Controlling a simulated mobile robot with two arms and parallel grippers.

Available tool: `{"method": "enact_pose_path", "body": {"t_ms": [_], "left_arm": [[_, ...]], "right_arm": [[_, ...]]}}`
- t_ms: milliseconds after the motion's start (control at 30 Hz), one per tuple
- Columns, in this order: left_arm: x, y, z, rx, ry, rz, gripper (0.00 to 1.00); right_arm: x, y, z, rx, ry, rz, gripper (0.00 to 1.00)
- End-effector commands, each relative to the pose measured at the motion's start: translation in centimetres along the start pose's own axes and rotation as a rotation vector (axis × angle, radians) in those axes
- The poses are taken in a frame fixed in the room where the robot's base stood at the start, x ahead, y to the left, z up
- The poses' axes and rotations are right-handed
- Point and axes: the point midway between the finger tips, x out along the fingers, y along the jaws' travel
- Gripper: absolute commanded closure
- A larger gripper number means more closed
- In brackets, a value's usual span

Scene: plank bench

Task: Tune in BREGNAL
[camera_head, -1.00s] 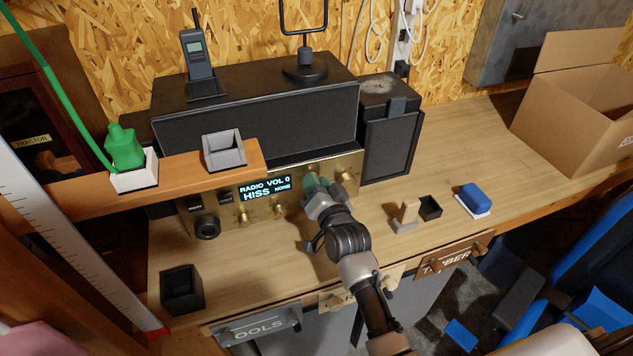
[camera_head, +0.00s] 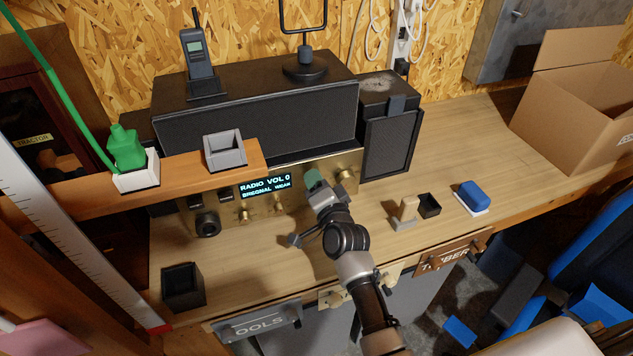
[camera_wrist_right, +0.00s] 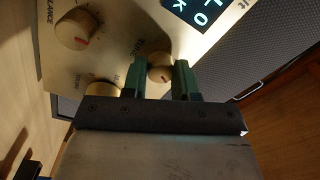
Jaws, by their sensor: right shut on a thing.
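The radio has a brass front panel (camera_head: 345,163) below a long black speaker housing. Its lit display (camera_head: 265,187) reads RADIO VOL 0 and BREGNAL WEAK. My right gripper (camera_head: 316,180) reaches the panel's right part, and its green fingers hide the knob there in the head view. In the right wrist view, the gripper (camera_wrist_right: 161,78) is shut on a small brass knob (camera_wrist_right: 160,68) with a red mark. A BALANCE knob (camera_wrist_right: 77,29) and another knob (camera_wrist_right: 103,88) are beside it. My left gripper is not in view.
A wooden shelf (camera_head: 75,192) crosses in front of the radio's left side. A cardboard box (camera_head: 570,115) stands at right.

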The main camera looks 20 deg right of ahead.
Motion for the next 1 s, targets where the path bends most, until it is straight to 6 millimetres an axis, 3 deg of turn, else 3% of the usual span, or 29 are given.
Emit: {"method": "enact_pose_path", "body": {"t_ms": [233,267,433,767,1000], "left_arm": [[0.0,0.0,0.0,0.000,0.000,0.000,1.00],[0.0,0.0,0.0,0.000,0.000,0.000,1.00],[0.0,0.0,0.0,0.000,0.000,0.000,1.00],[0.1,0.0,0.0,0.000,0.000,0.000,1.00],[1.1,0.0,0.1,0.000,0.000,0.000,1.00]], "right_arm": [[0.0,0.0,0.0,0.000,0.000,0.000,0.95],[0.0,0.0,0.0,0.000,0.000,0.000,0.70],[0.0,0.0,0.0,-0.001,0.000,0.000,0.46],[-0.4,0.1,0.1,-0.001,0.000,0.001,0.46],[-3.9,0.3,0.2,0.000,-0.001,0.002,0.46]]}}
